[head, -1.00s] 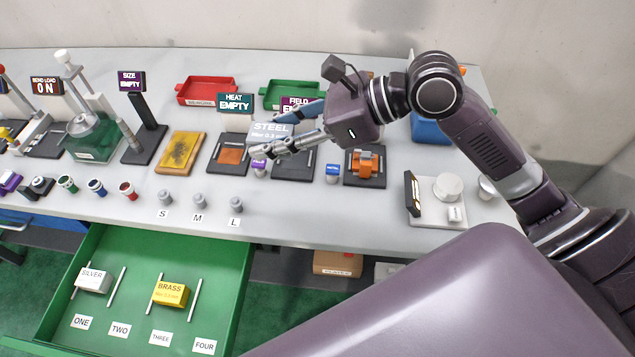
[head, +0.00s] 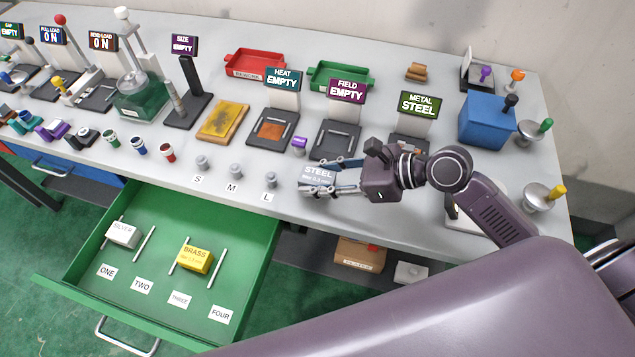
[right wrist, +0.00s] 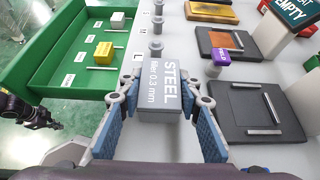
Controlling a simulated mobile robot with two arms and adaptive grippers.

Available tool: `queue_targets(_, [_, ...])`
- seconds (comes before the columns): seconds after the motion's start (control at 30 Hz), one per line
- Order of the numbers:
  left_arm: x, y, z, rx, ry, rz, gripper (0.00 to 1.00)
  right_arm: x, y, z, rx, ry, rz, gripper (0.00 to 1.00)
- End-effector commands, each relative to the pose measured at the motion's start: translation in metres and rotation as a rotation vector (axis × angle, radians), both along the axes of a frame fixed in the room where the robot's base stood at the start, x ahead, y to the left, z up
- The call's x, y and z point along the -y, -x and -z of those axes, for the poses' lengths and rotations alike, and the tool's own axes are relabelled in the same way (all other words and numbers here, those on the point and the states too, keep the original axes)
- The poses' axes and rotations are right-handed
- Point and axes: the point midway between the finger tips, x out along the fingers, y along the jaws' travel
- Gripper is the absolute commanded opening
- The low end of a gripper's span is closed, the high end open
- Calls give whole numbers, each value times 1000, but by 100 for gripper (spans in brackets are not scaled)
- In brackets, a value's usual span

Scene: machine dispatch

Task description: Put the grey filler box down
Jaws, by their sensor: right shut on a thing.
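The grey filler box (head: 318,176), labelled STEEL, is held in my right gripper (head: 328,178). The right wrist view shows the box (right wrist: 165,88) between the two blue-padded fingers of this gripper (right wrist: 160,115), label facing up. The box is at the front part of the grey counter (head: 350,205), right of the small grey weight at the L label. I cannot tell whether its underside touches the counter. A dark jointed part, probably my left gripper (right wrist: 30,112), shows at the left of the right wrist view; its jaws are unclear.
The open green drawer (head: 262,235) below holds a silver box (head: 122,236) and a yellow BRASS box (head: 196,257), with free room between and beside the rods. A purple-capped item (head: 299,146) and the FIELD plate (head: 338,140) lie behind the steel box.

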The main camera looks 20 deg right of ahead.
Motion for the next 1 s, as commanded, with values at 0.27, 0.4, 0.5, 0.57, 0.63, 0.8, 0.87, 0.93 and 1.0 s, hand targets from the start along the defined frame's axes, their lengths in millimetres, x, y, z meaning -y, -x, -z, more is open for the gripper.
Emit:
queue_targets(0.27, [2, 0, 2, 0, 2, 0, 0, 0, 0, 18, 1, -1, 0, 8])
queue_targets(0.4, [2, 0, 2, 0, 2, 0, 0, 0, 0, 18, 1, -1, 0, 8])
queue_targets(0.5, [1, 0, 0, 0, 2, 0, 0, 0, 0, 20, -1, -2, 1, 8])
queue_targets(0.57, [1, 1, 0, 0, 1, 0, 0, 0, 0, 21, 0, -1, 1, 35])
queue_targets(0.63, [1, 1, 1, 0, 1, -1, 0, 0, 0, 21, 1, -1, 0, 43])
queue_targets(0.8, [1, 0, 1, 0, 1, -1, 0, 0, 0, 21, 0, 0, 0, 49])
queue_targets(0.87, [1, 0, 1, 0, 1, -2, 0, 0, 0, 21, 1, -1, 0, 49])
queue_targets(0.93, [1, 0, 1, 0, 1, -2, 0, 0, 0, 21, 1, -1, 0, 49])
queue_targets(1.0, [0, 0, 2, 0, 0, -2, 0, 0, 0, 20, 1, 0, 0, 49])
